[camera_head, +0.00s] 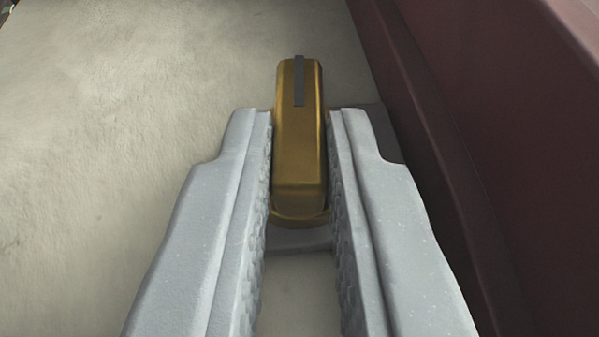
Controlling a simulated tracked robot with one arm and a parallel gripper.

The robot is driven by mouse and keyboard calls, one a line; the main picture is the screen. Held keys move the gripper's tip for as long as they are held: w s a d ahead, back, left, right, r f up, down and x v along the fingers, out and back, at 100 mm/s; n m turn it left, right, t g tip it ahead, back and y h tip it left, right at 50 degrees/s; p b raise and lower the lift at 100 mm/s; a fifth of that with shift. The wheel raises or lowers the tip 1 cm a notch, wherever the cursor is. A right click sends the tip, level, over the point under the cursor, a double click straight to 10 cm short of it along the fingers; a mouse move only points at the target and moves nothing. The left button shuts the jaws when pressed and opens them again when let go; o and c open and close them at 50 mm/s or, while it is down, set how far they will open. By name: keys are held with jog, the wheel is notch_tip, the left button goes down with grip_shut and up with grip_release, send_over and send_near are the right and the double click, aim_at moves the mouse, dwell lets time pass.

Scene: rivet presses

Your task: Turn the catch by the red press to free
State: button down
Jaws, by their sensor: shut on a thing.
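The catch (299,150) is a brass-coloured, rounded bar with a dark grey stripe at its far end. It points straight away from me, up the picture, and sits on a dark grey base plate that shows partly behind and below it. My gripper (300,125) is shut on the catch, with one pale grey ridged finger on each side. The fingers hide part of the base plate. The red press (520,120) stands along the right side as a dark red body.
A pale, worn surface (150,90) lies to the left of the catch and looks clear. The red press's wall and its dark lower edge run close beside my right finger, leaving little room there. A small dark thing shows at the top left corner, too cut off to tell.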

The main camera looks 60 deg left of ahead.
jog(key=shift+a, duration=0.1)
jog(key=c, duration=1.4)
grip_release()
jog(key=shift+a, duration=0.1)
jog(key=shift+c, duration=0.2)
jog(key=v, duration=1.4)
jog(key=shift+f, duration=0.15)
